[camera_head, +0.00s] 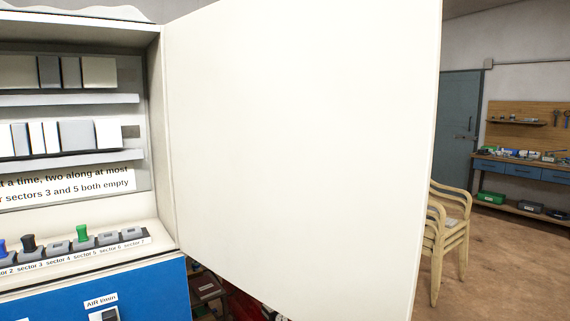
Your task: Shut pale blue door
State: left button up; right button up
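A large off-white door panel (300,140) stands wide open. Its left edge meets the right side of an open cabinet (155,130), and its free edge is toward the right of the view. It looks cream rather than clearly pale blue, and no handle shows on the visible face. A grey-blue door (460,120) in the far wall looks shut. Neither of my grippers is in view.
The cabinet holds grey and white modules (75,135) on rails, with a row of sector levers (82,238) below. Stacked beige chairs (450,235) stand behind the panel's free edge. A workbench (525,172) is at the far right, with open brown floor (500,270) before it.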

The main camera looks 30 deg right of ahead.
aim_at(302, 133)
jog(key=k+l+u, duration=0.15)
jog(key=l, duration=0.2)
jog(key=l+u, duration=0.15)
jog(key=l, duration=0.15)
jog(key=k+l+u, duration=0.15)
jog(key=l+u, duration=0.2)
jog(key=l, duration=0.4)
jog(key=k+l+u, duration=0.25)
jog(key=l, duration=0.3)
jog(key=i+l+u, duration=0.15)
jog(key=l, duration=0.25)
jog(key=i+l+u, duration=0.1)
jog(key=l, duration=0.3)
jog(key=i+l+u, duration=0.15)
jog(key=l, duration=0.25)
jog(key=l+u, duration=0.2)
jog(key=u, duration=0.15)
jog(key=k+l+u, duration=0.1)
jog(key=u, duration=0.25)
jog(key=k+l+u, duration=0.1)
jog(key=l+u, duration=0.25)
jog(key=j, duration=0.1)
